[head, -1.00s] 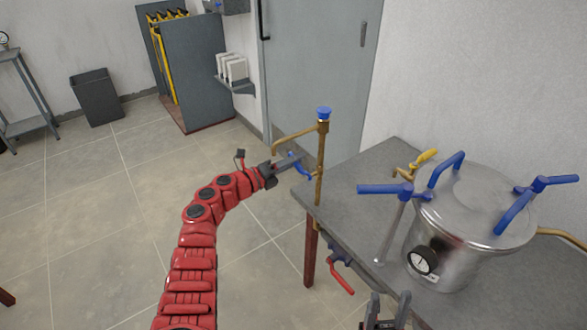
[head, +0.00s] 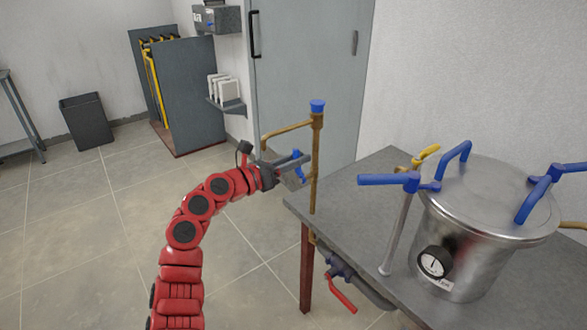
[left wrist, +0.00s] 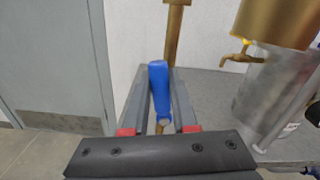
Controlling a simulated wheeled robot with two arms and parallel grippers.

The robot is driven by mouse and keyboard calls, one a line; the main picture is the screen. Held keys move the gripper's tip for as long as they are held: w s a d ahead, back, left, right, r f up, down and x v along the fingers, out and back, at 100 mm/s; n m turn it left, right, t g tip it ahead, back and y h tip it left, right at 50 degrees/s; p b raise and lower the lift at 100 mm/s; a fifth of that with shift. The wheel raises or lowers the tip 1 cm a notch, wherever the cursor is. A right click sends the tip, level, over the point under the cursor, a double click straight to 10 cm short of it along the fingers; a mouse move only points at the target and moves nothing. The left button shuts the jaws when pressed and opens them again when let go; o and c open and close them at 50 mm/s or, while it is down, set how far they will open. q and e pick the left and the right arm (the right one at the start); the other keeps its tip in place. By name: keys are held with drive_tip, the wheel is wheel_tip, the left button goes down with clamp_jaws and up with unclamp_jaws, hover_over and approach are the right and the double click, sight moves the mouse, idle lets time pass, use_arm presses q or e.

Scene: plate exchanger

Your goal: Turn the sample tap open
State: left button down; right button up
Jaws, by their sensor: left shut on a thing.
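A thin brass standpipe (head: 315,165) with a blue cap (head: 317,106) and a side spout (head: 285,132) rises at the table's near left corner. A blue lever (head: 298,158) sits low on its left side; I take this for the sample tap. My left gripper (head: 302,160) comes in from the left and is shut on this lever, partly hiding it. In the left wrist view the blue lever (left wrist: 159,88) stands between the two dark fingers, with a bit of brass below it. My right gripper is not in view.
A steel vessel (head: 470,240) with blue clamp handles and a gauge (head: 435,262) stands on the grey table (head: 350,190). A yellow lever (head: 426,155) is behind it. A red lever (head: 341,294) hangs below the table edge.

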use_arm(q)
drive_tip(key=shift+s+d+m+b, duration=0.25)
drive_tip(key=shift+m+b, duration=0.15)
drive_tip(key=shift+m, duration=0.15)
drive_tip(key=shift+s+d+m+b, duration=0.1)
drive_tip(key=shift+s+m+b, duration=0.1)
drive_tip(key=shift+m+b, duration=0.3)
drive_tip(key=c, duration=0.7)
unclamp_jaws()
drive_tip(key=v, duration=1.7)
drive_tip(key=shift+s, duration=0.2)
drive_tip(key=shift+a+r, duration=0.1)
